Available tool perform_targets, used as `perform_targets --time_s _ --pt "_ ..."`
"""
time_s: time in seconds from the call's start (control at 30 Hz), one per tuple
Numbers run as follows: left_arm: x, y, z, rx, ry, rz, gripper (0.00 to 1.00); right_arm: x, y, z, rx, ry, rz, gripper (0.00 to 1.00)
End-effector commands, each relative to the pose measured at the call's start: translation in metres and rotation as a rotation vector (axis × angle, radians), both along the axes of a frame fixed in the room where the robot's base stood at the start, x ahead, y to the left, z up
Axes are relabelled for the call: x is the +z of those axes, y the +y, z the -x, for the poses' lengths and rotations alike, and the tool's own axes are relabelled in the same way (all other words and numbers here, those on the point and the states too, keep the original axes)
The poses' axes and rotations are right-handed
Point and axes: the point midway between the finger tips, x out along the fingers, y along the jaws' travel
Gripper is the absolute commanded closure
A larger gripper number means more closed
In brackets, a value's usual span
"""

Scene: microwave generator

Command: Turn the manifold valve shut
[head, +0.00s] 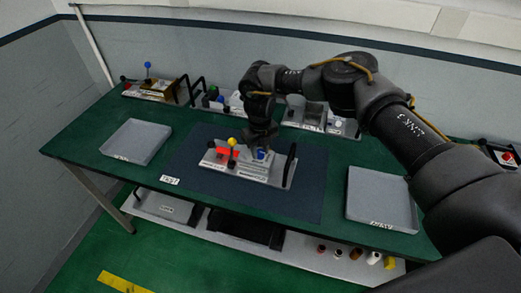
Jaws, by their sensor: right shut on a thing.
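The manifold module (262,180) is a light grey plate with an upright black handle at its right end. It lies on the dark blue mat in the middle of the green table. It carries red parts (222,153) and a yellow knob (232,141) on the left, and a blue valve knob (261,154) near its middle. My right gripper (259,150) points down over the blue knob and is shut on it, as far as the small view shows. Its fingertips are partly hidden by the wrist. My left gripper is not in view.
Grey trays stand at the left (138,141) and right (382,199) of the mat (210,192). More modules with handles line the back edge, one with a blue-topped lever (148,66) at back left. A shelf under the table holds small spools (355,254).

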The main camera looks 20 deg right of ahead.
Motion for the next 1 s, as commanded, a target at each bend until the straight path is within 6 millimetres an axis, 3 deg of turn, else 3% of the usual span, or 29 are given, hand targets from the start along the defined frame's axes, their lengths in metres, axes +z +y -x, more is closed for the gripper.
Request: perform_targets --time_s 0.53,1.0 --pt "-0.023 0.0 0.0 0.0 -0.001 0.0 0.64 -0.002 0.0 0.0 -0.431 -0.001 -0.001 0.93" --pt "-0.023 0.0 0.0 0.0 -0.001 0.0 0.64 0.001 0.0 0.0 -0.88 0.0 0.001 0.93"
